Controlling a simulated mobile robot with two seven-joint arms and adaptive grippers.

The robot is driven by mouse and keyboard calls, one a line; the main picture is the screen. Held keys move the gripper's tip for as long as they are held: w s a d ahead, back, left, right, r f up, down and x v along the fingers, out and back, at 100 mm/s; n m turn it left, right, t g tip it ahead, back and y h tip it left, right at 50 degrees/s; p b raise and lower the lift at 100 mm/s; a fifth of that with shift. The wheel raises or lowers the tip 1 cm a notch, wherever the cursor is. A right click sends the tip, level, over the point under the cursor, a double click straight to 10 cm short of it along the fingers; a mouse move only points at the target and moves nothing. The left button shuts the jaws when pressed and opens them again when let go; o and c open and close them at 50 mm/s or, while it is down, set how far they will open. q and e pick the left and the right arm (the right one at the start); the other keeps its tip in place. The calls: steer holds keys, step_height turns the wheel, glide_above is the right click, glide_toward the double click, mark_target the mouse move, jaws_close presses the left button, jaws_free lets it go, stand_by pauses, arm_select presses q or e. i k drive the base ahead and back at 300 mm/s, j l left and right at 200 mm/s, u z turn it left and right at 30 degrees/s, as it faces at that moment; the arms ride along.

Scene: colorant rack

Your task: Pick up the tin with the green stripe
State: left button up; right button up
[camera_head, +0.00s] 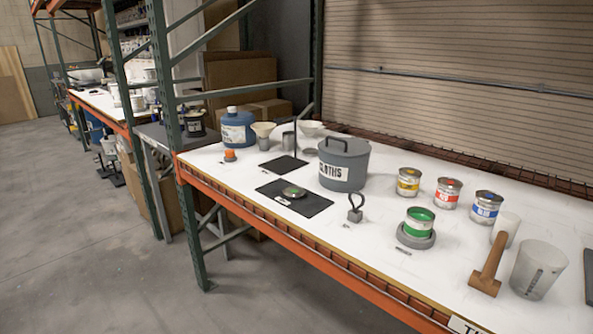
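Neither of my grippers is in view.
A grey CLOTHS pot (344,165) and a black mat (294,198) with a round metallic item are to the left. A small weight with a looped handle (355,208) is nearer. A green upright (175,130) frames the shelf.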

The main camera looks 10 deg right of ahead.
mark_target(419, 221)
steer(key=z, duration=1.85)
